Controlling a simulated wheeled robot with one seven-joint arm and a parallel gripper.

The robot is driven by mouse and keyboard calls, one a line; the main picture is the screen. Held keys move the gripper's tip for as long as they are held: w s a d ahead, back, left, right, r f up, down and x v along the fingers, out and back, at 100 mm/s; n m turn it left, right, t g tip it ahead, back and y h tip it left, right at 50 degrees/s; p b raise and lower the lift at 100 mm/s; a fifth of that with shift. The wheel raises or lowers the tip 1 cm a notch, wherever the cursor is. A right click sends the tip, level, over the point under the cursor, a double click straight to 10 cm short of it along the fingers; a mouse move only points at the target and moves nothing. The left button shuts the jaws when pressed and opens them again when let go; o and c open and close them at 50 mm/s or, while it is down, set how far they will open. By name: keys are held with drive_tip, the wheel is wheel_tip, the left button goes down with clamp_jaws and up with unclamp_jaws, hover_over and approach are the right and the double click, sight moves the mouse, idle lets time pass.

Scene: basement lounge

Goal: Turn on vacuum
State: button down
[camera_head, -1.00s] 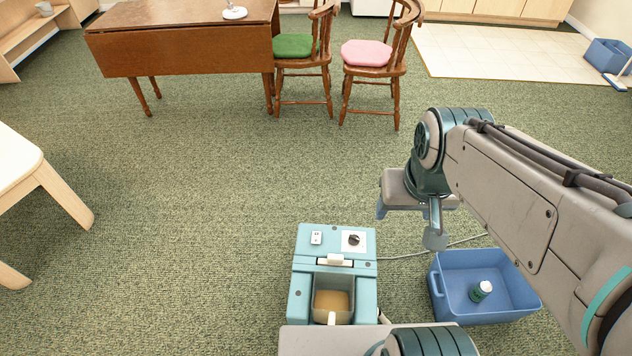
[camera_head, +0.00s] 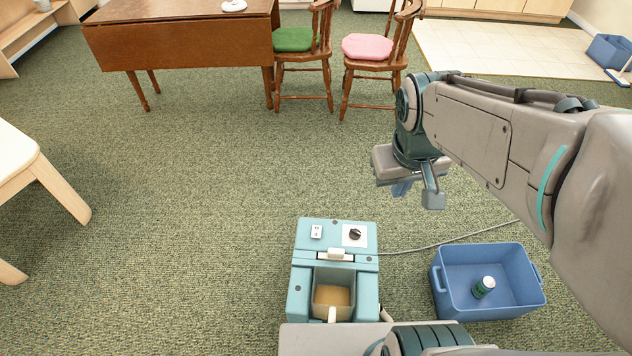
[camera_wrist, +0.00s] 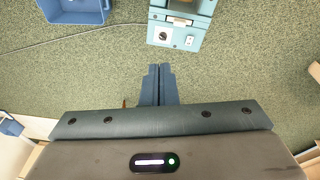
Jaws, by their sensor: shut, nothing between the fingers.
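The vacuum is a light-blue box-shaped machine (camera_head: 304,262) on the green carpet, low in the middle of the head view. Its top has a white rocker switch (camera_head: 316,231) on the left and a dark round knob (camera_head: 355,234) on a white plate on the right. A clear bin with tan contents (camera_head: 333,295) sits in its front. The vacuum also shows at the top of the wrist view (camera_wrist: 181,40), with its knob and switch facing me. My gripper (camera_wrist: 158,70) is shut and empty, apart from the vacuum; in the head view its fingers (camera_head: 402,188) are above and right of it.
A blue tub (camera_head: 440,290) holding a small green can (camera_head: 484,287) stands right of the vacuum. A grey cord (camera_head: 440,244) runs right from the vacuum. A pale table (camera_head: 30,170) is at left; a brown table (camera_head: 180,48) and two chairs are behind. Open carpet lies between.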

drive_tip(key=w+a+f+n+g+b, duration=0.1)
drive_tip(key=w+a+f+n+b, duration=0.2)
drive_tip(key=w+f+n+b, duration=0.5)
drive_tip(key=n+g+b, duration=0.3)
drive_tip(key=n+b, duration=0.4)
drive_tip(key=b, duration=1.1)
hover_over(316, 235)
drive_tip(key=w, duration=0.2)
wheel_tip(316, 235, down, 39)
drive_tip(key=shift+d+y, duration=0.15)
drive_tip(key=shift+y, duration=0.25)
drive_tip(key=f+b, duration=0.1)
drive_tip(key=f, duration=0.3)
drive_tip(key=s+f+b, duration=0.1)
drive_tip(key=f+b, duration=0.1)
drive_tip(key=f, duration=0.3)
drive_tip(key=f+b, duration=0.2)
drive_tip(key=f, duration=0.2)
drive_tip(key=shift+s+f, duration=0.2)
drive_tip(key=shift+s, duration=0.15)
drive_tip(key=shift+f+b, duration=0.3)
drive_tip(key=shift+b, duration=0.05)
drive_tip(key=shift+s, duration=0.1)
